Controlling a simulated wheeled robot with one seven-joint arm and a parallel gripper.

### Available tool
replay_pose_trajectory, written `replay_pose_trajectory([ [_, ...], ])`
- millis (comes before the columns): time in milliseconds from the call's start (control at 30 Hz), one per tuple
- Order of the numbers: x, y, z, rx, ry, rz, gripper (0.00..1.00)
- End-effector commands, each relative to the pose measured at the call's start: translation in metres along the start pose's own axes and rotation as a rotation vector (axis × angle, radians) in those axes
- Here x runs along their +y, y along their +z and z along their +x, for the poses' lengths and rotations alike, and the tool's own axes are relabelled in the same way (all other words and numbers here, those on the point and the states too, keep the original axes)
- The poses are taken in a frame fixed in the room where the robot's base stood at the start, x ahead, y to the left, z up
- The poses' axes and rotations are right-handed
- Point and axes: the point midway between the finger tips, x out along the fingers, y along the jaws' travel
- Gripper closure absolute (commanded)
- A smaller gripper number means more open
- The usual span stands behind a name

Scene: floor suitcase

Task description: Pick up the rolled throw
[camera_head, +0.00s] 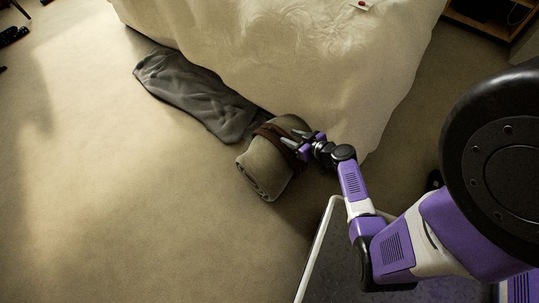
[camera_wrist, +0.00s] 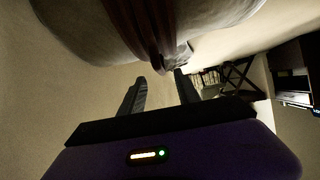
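The rolled throw (camera_head: 262,168) is a grey-brown roll lying on the carpet against the bed's hanging cover, with a dark brown strap (camera_head: 270,132) around its middle. My gripper (camera_head: 298,143) is at the roll's right side, close to the strap. In the wrist view the throw (camera_wrist: 85,30) fills the top, with the reddish-brown strap (camera_wrist: 140,22) coming down towards the fingers. My gripper (camera_wrist: 160,76) has its two fingers apart, with a clear gap between them. The strap's lower end is near the fingertips; I cannot tell whether they touch it.
A bed with a cream cover (camera_head: 290,50) stands directly behind the throw. A dark grey cloth (camera_head: 195,95) lies on the floor to the upper left. Open carpet (camera_head: 130,200) spreads to the left. A white bar (camera_head: 319,245) stands at the lower right. Wooden furniture (camera_head: 490,20) is at top right.

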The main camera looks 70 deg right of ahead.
Motion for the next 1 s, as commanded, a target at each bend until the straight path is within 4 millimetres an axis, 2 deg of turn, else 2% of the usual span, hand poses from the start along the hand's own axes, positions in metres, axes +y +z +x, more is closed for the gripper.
replay_pose_trajectory([
  [533,-0.001,0.001,0.066,0.000,0.000,-0.002,0.61],
  [867,-0.001,0.001,0.071,-0.002,0.000,-0.002,0.61],
  [1000,-0.001,0.001,0.071,-0.002,0.000,-0.002,0.89],
])
